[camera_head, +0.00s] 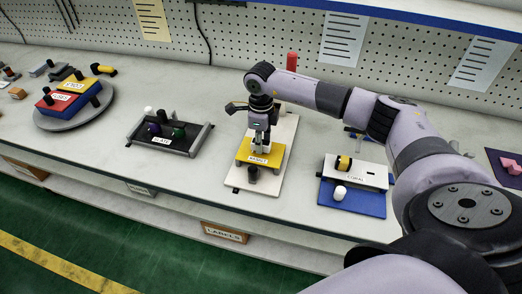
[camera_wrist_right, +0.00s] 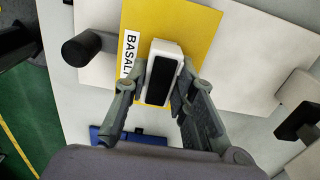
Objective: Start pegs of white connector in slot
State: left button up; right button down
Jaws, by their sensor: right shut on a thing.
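My right gripper (camera_head: 260,139) is over the yellow block (camera_head: 243,153) marked "BASALT", which sits on a white board (camera_head: 275,172). In the right wrist view, the gripper (camera_wrist_right: 160,92) is shut on the white connector (camera_wrist_right: 154,45), a small white block with a dark top face. The connector is over the yellow block (camera_wrist_right: 199,30), beside its label. Its pegs and the slot are hidden, so I cannot tell whether they touch. My left gripper is not in view.
A black peg (camera_head: 253,174) stands at the front of the board. A grey "SLATE" fixture (camera_head: 193,147) is to the left, and a blue base (camera_head: 362,205) with a white "CORAL" block (camera_head: 372,172) to the right. A round turntable (camera_head: 59,124) stands far left. Bare bench lies between them.

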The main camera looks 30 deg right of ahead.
jog(key=shift+f+b, duration=0.3)
jog(key=shift+f, duration=0.15)
dwell(0.3)
jog(key=c, duration=1.2)
grip_release()
jog(key=shift+c, duration=0.2)
notch_tip(320, 180, up, 12)
